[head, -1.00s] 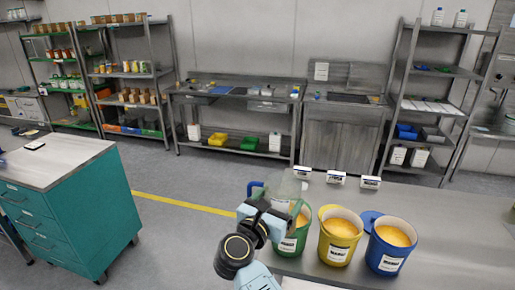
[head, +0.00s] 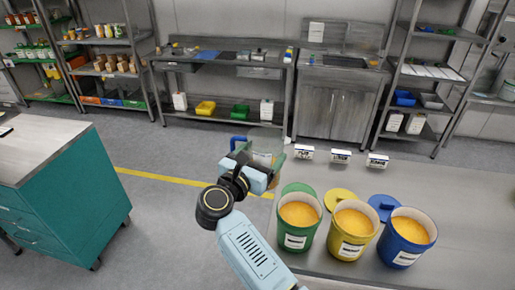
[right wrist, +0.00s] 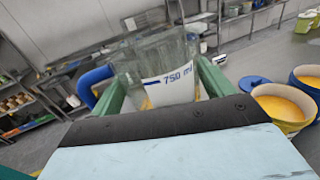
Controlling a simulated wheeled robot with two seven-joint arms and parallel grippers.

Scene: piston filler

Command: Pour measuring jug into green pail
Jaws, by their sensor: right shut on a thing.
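The clear measuring jug (head: 264,147) has a blue handle (head: 238,143) and a "750 ml" mark, which shows in the right wrist view (right wrist: 168,80). My right gripper (right wrist: 155,98) is shut on it, with green fingers at its two sides. A little yellow-orange shows low in the jug; how much is unclear. In the head view the jug is held behind and left of the green pail (head: 294,240), apart from it. The green pail stands upright and open on the counter, with orange contents near its rim. My left gripper is not in view.
A yellow pail (head: 348,247) and a blue pail (head: 402,256), both with orange contents, stand right of the green pail. Lids lie behind them. Small white cards (head: 341,156) stand at the counter's back edge. The counter (head: 470,205) is clear on the right.

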